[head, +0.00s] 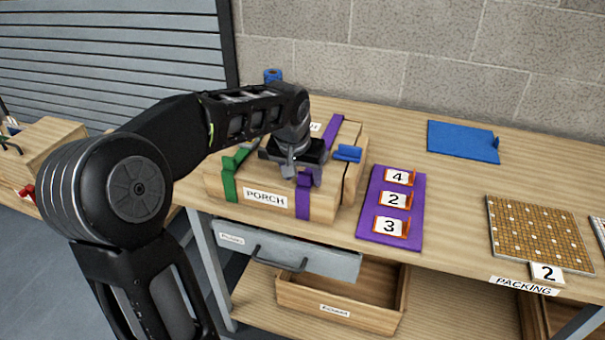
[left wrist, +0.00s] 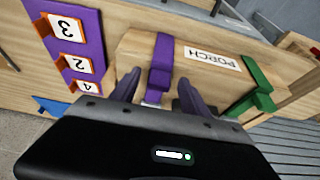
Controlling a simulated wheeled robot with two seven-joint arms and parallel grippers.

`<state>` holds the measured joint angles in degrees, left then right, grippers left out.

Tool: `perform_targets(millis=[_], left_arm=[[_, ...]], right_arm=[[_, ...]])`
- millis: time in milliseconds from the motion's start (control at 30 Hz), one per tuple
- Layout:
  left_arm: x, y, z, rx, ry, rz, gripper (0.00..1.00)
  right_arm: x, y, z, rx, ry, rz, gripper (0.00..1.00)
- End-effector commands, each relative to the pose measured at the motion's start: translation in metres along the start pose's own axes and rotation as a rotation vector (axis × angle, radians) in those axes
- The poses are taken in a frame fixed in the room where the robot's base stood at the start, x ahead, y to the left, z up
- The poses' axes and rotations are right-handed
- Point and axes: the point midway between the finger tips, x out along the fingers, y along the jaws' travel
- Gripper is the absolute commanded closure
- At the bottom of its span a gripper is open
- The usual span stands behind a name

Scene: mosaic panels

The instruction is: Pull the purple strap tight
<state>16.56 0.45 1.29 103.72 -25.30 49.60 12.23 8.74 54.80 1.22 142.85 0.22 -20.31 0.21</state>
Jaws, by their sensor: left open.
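A wooden crate labelled PORCH (head: 270,207) sits on the bench, with a purple strap (head: 303,200) and a green strap (head: 229,183) over it. In the left wrist view the purple strap (left wrist: 161,62) runs down the crate's front and over its edge, with a thicker purple piece on it. My left gripper (head: 304,178) is above the crate at the purple strap. Its two fingers (left wrist: 155,95) are open, one on each side of the strap in the left wrist view. Whether they touch it I cannot tell. My right gripper is not in view.
A purple board (head: 413,234) with cards 4, 2 and 3 lies right of the crate. A blue panel (head: 460,141) and a mosaic grid (head: 538,232) lie farther right. Below the bench are a grey drawer (head: 330,260) and an open wooden drawer (head: 340,312).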

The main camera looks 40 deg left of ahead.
Motion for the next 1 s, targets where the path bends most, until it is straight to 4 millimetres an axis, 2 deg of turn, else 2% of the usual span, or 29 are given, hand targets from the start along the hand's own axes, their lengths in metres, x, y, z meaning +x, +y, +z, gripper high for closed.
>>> perform_targets(millis=[267, 433, 733, 1000], left_arm=[[-0.004, 0.0, -0.001, 0.0, 0.004, 0.0, 0.46], [-0.022, 0.0, -0.002, 0.0, 0.007, 0.001, 0.46], [-0.069, 0.0, -0.001, -0.001, 0.004, 0.001, 0.46], [-0.078, 0.0, 0.0, 0.0, 0.0, 0.0, 0.46]], right_arm=[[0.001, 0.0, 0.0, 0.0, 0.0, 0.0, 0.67], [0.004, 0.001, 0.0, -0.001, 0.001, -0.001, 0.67], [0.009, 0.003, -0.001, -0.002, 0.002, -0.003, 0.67], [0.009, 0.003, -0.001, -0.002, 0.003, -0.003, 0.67]])
